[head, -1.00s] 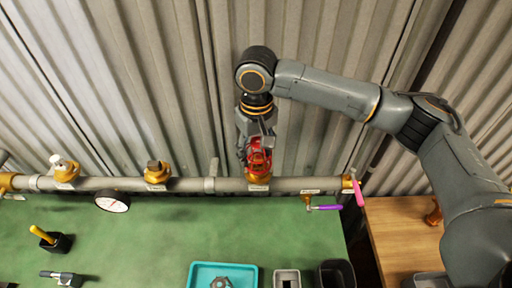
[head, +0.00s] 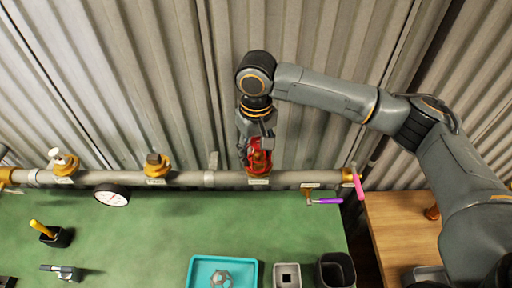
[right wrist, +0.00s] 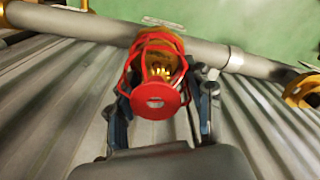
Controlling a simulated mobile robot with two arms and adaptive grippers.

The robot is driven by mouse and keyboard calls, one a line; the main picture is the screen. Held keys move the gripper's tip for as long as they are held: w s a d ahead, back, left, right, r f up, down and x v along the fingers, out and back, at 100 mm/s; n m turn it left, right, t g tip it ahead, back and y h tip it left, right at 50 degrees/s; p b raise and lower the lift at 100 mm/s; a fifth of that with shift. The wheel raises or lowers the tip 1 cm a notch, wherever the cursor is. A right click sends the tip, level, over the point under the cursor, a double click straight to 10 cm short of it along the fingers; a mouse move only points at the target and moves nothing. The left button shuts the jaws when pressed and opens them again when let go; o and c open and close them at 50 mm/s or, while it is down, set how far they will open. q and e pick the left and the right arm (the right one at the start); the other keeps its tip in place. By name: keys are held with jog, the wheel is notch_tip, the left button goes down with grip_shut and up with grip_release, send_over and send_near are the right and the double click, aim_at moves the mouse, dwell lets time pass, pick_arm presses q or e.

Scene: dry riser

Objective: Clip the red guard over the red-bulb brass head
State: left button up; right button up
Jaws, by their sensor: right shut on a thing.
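The red guard (head: 260,158) is a cage with a round end disc. It sits around a brass head (right wrist: 158,66) on the grey pipe (head: 213,180), and the brass shows through its bars in the right wrist view. My right gripper (head: 258,148) is shut on the guard, with one finger on each side of it in the right wrist view (right wrist: 160,98). The head's bulb is hard to make out behind the bars. I cannot tell whether the guard is clipped. My left gripper is not in view.
Other brass heads on the pipe have a white top (head: 64,162) and a dark top (head: 156,164). A gauge (head: 112,195) and a purple-handled valve (head: 323,201) hang near it. A teal tray (head: 196,275) and dark bin (head: 336,270) stand on the green bench (head: 150,230).

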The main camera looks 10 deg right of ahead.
jog(key=shift+f, duration=0.35)
jog(key=o, duration=1.2)
jog(key=shift+o, duration=0.2)
jog(key=shift+r, duration=0.15)
notch_tip(320, 180, up, 12)
jog(key=shift+f, duration=0.1)
jog(key=shift+s+f, duration=0.1)
